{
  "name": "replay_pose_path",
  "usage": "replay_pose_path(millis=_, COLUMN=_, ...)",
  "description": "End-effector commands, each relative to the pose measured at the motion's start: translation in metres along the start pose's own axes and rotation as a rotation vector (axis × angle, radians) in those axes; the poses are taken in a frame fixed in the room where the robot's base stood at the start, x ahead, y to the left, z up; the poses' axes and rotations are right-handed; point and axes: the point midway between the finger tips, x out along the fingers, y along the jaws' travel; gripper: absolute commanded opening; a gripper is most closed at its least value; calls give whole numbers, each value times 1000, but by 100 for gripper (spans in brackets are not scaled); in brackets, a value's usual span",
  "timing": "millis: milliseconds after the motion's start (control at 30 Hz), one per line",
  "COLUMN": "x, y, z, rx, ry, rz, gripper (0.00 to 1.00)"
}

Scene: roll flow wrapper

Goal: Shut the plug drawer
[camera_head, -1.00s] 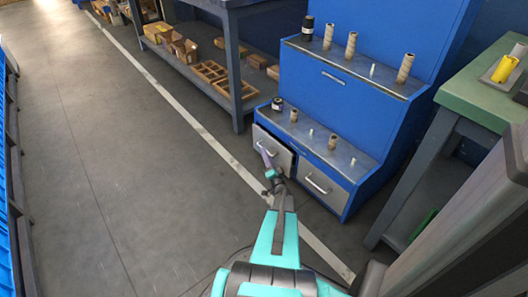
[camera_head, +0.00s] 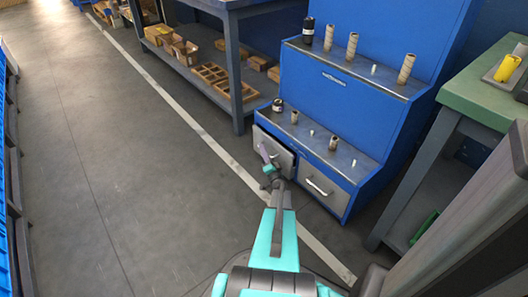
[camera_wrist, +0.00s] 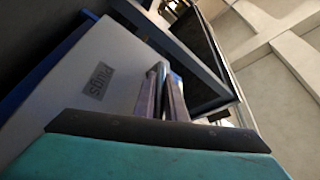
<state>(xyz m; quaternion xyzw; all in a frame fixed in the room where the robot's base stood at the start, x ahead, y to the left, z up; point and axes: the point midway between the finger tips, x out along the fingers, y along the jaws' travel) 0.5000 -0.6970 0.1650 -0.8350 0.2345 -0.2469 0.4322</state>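The plug drawer (camera_head: 281,157) is the left grey drawer low in the blue cabinet. It stands partly open, with a dark gap along its top. Its grey front also fills the left of the wrist view (camera_wrist: 75,65), with a "plugs" label (camera_wrist: 96,83). My gripper (camera_head: 263,151) is at this front, near its middle. In the wrist view my gripper's purple fingers (camera_wrist: 160,80) point along the front with a narrow gap between them. A thin grey piece shows between the fingers, and I cannot tell whether it is the handle or whether they grip it.
The right drawer (camera_head: 322,186) beside it is shut and has a bar handle. Spools and a dark jar (camera_head: 278,104) stand on the cabinet's lower shelf. A green-topped bench (camera_head: 478,95) is at the right. The floor at left is clear.

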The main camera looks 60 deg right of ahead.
Motion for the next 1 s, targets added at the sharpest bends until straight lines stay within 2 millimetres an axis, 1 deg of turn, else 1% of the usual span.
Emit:
replay_pose_path(millis=233, x=2, y=2, z=-3, rx=0, ry=0, rz=1, gripper=0)
replay_pose_path(millis=600, x=12, y=18, z=-26, rx=0, ry=0, rz=0, gripper=0)
replay_pose_path(millis=933, x=14, y=21, z=-29, rx=2, ry=3, rz=3, gripper=0)
replay_pose_path(millis=967, x=14, y=21, z=-29, rx=2, ry=3, rz=4, gripper=12)
replay_pose_path(millis=1000, x=14, y=21, z=-29, rx=2, ry=3, rz=3, gripper=19)
